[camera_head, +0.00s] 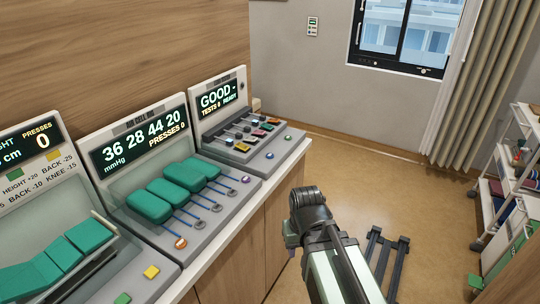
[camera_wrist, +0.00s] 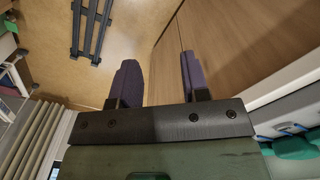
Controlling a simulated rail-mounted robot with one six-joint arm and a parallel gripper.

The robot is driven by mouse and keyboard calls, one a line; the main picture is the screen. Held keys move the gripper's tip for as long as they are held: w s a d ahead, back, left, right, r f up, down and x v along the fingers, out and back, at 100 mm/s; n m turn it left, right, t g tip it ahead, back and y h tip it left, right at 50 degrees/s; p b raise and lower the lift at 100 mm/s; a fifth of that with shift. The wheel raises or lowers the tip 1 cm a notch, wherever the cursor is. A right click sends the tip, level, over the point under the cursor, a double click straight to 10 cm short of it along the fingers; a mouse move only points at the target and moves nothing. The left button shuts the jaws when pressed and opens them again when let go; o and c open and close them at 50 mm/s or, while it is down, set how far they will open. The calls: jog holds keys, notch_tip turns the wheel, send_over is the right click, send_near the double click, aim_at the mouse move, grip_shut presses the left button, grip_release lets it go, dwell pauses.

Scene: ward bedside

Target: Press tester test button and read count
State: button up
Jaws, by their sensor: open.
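The tester (camera_head: 245,120) is the grey unit at the far end of the counter in the head view.
An air cell unit (camera_head: 150,165) showing "36 28 44 20 mmHg" and "PRESSES 0" stands left of the tester. A bed-position unit (camera_head: 50,220) showing "PRESSES 0" is further left. A white trolley (camera_head: 510,180) stands at right. Floor (camera_head: 345,165) between is mostly clear.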

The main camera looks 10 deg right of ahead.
grip_shut()
dwell(1.5)
